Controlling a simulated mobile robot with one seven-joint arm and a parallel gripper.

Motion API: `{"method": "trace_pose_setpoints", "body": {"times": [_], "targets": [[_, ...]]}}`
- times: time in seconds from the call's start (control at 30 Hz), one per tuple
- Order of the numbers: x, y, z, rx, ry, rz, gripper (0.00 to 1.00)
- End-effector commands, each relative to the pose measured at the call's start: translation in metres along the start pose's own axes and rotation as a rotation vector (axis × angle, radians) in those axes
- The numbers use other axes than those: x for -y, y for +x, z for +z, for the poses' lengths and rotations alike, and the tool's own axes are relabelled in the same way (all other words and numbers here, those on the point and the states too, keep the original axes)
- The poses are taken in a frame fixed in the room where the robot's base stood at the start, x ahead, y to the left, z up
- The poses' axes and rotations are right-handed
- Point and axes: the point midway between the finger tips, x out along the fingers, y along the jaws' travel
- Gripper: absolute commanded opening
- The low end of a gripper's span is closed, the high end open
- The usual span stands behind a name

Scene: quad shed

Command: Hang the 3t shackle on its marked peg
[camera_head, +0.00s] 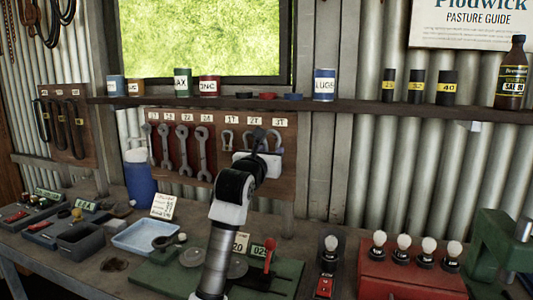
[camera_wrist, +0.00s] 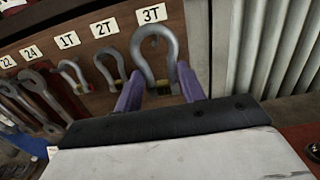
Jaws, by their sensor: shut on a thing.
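The 3t shackle (camera_wrist: 153,55) is a grey bow with its curved end up, just below the 3T label (camera_wrist: 151,13) on the brown board in the wrist view. My gripper (camera_wrist: 160,88) has its two purple fingers on either side of the shackle's lower end, shut on it. A small dark peg (camera_wrist: 155,42) seems to show inside the top of the bow; I cannot tell whether the bow rests on it. In the head view my gripper (camera_head: 262,160) is in front of the board and hides the shackle below the 3T label (camera_head: 281,125).
The 1T shackle (camera_wrist: 73,75) and 2T shackle (camera_wrist: 108,68) hang close by on the left. Several spanners (camera_head: 183,148) hang further left. A shelf (camera_head: 350,104) with tins runs above the board. The bench below holds trays, a green board and a red box (camera_head: 405,275).

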Motion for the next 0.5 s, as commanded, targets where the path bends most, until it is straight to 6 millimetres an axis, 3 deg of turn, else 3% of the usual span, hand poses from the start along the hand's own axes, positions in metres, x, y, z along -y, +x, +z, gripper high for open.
{"method": "trace_pose_setpoints", "body": {"times": [0.5], "targets": [[0.0,0.031,-0.003,0.002,0.0,0.0,0.13]]}}
